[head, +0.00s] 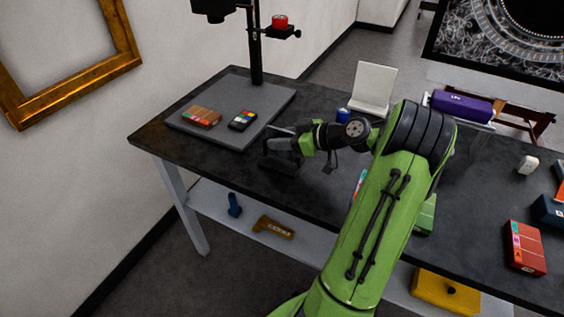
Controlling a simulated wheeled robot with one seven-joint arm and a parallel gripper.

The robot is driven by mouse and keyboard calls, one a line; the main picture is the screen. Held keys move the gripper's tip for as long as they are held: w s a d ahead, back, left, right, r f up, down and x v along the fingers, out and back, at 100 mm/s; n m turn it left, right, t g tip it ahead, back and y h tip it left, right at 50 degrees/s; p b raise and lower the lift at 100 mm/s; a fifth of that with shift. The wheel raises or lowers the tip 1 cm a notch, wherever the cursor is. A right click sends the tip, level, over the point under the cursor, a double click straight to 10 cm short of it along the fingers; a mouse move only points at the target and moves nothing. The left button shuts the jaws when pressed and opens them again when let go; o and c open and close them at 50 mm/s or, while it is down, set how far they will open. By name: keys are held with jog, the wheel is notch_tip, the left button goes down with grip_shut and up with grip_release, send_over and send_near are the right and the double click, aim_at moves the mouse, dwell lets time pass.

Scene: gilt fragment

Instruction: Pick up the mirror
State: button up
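No mirror is plain to see. A pale square panel (375,85) stands tilted back on a light base on the dark worktop, behind my arm; I cannot tell whether it is the mirror. My gripper (278,146) points left above the middle of the worktop, close to the right side of the grey stand board. Its dark fingers blend with the worktop and a dark shape under them, so I cannot tell whether they are open or hold anything. The panel is to the right of and behind my gripper, apart from it.
The grey stand board (205,135) holds a striped brown block (201,117) and a colour chart (243,120), with a black post (256,50) behind. A blue jar (343,115) stands near the panel. A purple case (462,106) lies right. A gilt frame (75,80) hangs left.

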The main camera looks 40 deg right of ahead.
grip_shut()
dwell(1.2)
